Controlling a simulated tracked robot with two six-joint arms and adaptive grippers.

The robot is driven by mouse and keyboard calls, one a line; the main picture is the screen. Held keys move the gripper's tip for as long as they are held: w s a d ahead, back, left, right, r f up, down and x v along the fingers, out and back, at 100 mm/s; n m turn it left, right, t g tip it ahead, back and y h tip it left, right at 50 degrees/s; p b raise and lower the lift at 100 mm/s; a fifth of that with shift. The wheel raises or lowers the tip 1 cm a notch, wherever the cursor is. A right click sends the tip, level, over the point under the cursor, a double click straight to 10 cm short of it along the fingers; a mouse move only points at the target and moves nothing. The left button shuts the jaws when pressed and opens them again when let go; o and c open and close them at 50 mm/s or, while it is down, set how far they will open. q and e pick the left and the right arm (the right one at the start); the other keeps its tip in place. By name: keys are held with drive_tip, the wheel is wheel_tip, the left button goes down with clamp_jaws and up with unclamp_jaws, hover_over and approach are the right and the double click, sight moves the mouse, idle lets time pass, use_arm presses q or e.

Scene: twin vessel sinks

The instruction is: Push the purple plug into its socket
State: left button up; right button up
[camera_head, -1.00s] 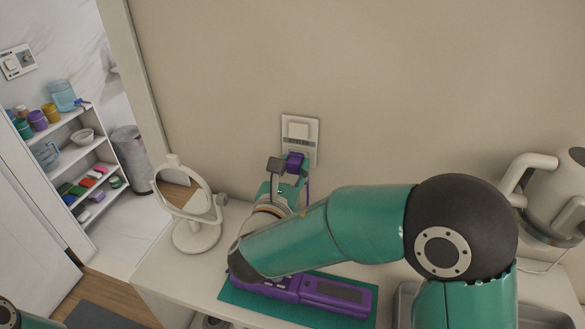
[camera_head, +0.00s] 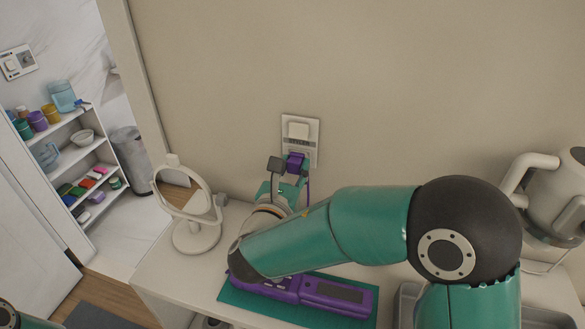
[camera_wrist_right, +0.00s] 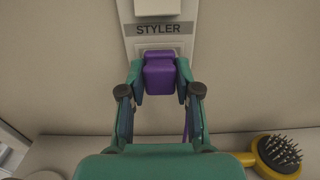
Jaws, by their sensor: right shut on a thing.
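The purple plug (camera_head: 295,161) is at the lower part of the white wall plate (camera_head: 314,126). In the right wrist view the plug (camera_wrist_right: 159,76) sits between my fingertips, in front of the lower outlet below the "STYLER" label (camera_wrist_right: 158,29). My right gripper (camera_head: 291,168) is shut on the plug; it also shows in the right wrist view (camera_wrist_right: 160,80). The socket's holes are hidden behind the plug, so I cannot tell how deep it sits. A purple device (camera_head: 305,290) lies on a green mat (camera_head: 240,300). My left gripper is not in view.
A round mirror (camera_head: 194,238) stands on the counter left of my right arm. A white jug-like appliance (camera_head: 555,190) stands at the right. A yellow hairbrush (camera_wrist_right: 276,153) lies right of the gripper in the right wrist view. A shelf (camera_head: 85,160) is at the far left.

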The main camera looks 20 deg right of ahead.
drive_tip(key=shift+w+d, duration=0.25)
drive_tip(key=shift+w, duration=0.15)
drive_tip(key=o, duration=1.2)
drive_tip(key=shift+c, duration=0.2)
drive_tip(key=shift+s, duration=0.1)
drive_tip(key=v, duration=1.2)
